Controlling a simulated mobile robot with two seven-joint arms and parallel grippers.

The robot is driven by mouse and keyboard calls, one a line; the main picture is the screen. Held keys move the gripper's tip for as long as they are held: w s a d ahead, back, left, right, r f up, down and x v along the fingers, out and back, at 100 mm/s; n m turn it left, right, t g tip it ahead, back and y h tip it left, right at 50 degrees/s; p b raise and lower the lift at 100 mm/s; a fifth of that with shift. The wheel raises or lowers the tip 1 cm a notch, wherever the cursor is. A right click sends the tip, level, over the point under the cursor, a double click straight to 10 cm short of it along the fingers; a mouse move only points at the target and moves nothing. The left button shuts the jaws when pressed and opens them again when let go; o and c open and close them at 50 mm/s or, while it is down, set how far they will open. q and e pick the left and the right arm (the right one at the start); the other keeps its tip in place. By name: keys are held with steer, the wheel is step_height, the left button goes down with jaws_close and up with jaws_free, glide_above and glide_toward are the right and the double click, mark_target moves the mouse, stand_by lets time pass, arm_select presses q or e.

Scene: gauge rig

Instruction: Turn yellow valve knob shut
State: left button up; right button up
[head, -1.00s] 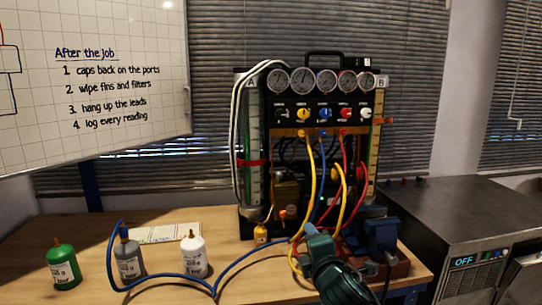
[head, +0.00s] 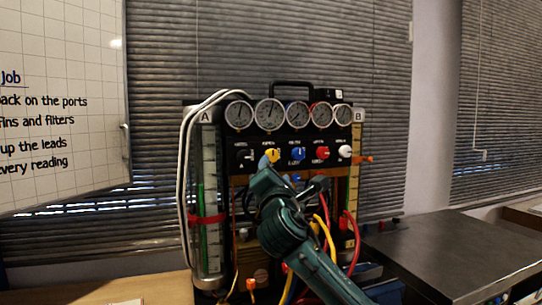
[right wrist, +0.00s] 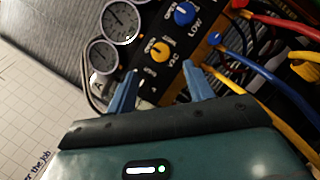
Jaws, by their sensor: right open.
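The yellow valve knob (head: 272,156) sits on the black panel of the gauge rig, below the row of gauges, second from the left. In the right wrist view the yellow knob (right wrist: 160,52) shows just past the fingertips, lined up with the gap between them. My right gripper (head: 266,172) is in front of the panel at the knob's lower edge in the head view. Its two blue fingers (right wrist: 161,75) are apart with nothing between them. I cannot tell whether a fingertip touches the knob. My left gripper is not in view.
A blue knob (head: 297,154), a red knob (head: 322,153) and a white knob (head: 345,152) stand to the right on the panel. A black knob (head: 246,155) is to the left. Hoses, including a red hose (head: 353,240), hang below. A grey machine (head: 450,255) is at right.

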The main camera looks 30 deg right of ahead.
mark_target(273, 156)
steer(key=p+x, duration=0.1)
steer(key=x, duration=0.7)
steer(key=shift+x, duration=0.8)
steer(key=shift+f, duration=0.1)
steer(key=c, duration=1)
steer(key=shift+o, duration=0.2)
